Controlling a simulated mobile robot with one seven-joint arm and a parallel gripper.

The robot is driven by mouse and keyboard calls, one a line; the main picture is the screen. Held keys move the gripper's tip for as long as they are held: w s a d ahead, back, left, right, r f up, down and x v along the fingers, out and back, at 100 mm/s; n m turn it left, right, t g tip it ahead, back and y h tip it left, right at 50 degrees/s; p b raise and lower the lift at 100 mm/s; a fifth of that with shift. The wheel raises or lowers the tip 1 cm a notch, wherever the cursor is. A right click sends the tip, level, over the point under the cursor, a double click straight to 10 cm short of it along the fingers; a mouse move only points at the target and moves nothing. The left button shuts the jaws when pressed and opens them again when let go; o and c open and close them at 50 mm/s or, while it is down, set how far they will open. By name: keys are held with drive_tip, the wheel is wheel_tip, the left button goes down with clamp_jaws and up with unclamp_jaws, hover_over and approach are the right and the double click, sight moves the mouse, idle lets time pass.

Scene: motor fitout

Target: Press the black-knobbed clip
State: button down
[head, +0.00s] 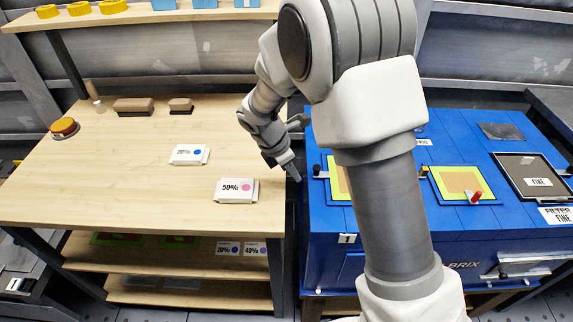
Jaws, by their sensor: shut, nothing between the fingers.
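A clip with a black knob (317,171) stands at the left edge of the blue machine (330,218), beside a green-framed panel (338,186). Another dark-knobbed clip (423,171) shows at the left of a second green-framed panel (459,184), partly behind my arm. A red-knobbed clip (476,196) sits on that second panel. My gripper (295,174) is shut and empty. It points down over the gap between the wooden table and the blue machine, just left of the first black knob and apart from it in the picture. My arm hides the middle of the machine.
The wooden table (95,185) holds a 50% box (234,190), a smaller white box (188,154), a red button on a yellow base (65,127) and brown blocks (133,105). A dark-framed FINE panel (536,180) lies at the machine's right.

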sight(321, 178)
drive_tip(key=shift+w+d+r, duration=0.1)
drive_tip(key=shift+w+d, duration=0.35)
drive_tip(key=shift+d, duration=0.35)
drive_tip(key=shift+w+d+r, duration=0.1)
drive_tip(key=shift+w+d, duration=0.3)
drive_tip(key=shift+d, duration=0.4)
drive_tip(key=d, duration=0.3)
drive_tip(key=shift+d+p, duration=0.25)
drive_tip(key=shift+p, duration=0.15)
drive_tip(key=shift+a, duration=0.15)
drive_tip(key=shift+s+a, duration=0.2)
drive_tip(key=shift+a, duration=0.1)
drive_tip(key=s+a+r+p, duration=0.2)
drive_tip(key=a+r, duration=0.4)
drive_tip(key=r, duration=0.3)
drive_tip(key=shift+s+r, duration=0.15)
drive_tip(key=shift+s, duration=0.45)
drive_tip(key=shift+a, duration=0.1)
